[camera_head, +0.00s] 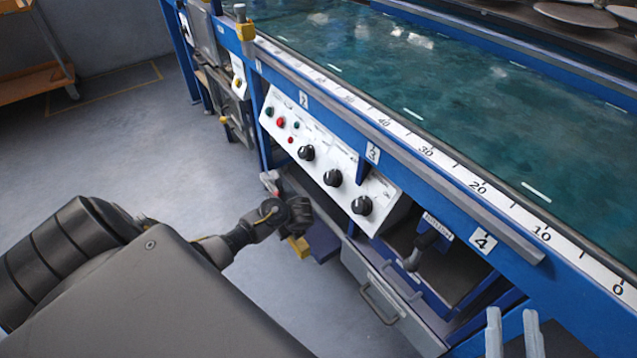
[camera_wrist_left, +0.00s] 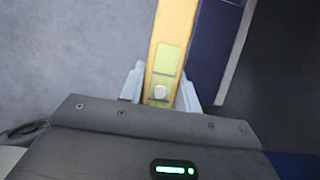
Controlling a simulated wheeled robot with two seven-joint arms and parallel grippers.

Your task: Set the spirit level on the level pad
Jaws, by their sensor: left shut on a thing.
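The yellow spirit level (camera_wrist_left: 170,58), a long bar with pale green windows and a round white spot, runs up from between my left gripper's fingers (camera_wrist_left: 161,84) in the left wrist view. The fingers are shut on its sides. In the head view a short yellow end (camera_head: 298,247) shows below my left wrist beside the machine's front; the left fingers are hidden there. My right gripper (camera_head: 514,334) shows at the bottom right edge with two grey fingers apart and nothing between them. I cannot pick out the level pad with certainty.
A blue machine frame (camera_head: 400,170) with a ruler edge and a wet green top (camera_head: 420,90) fills the right. Its white control panel (camera_head: 325,160), lever (camera_head: 425,247) and drawer handle (camera_head: 377,300) face my left arm. Open floor (camera_head: 150,140) lies left.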

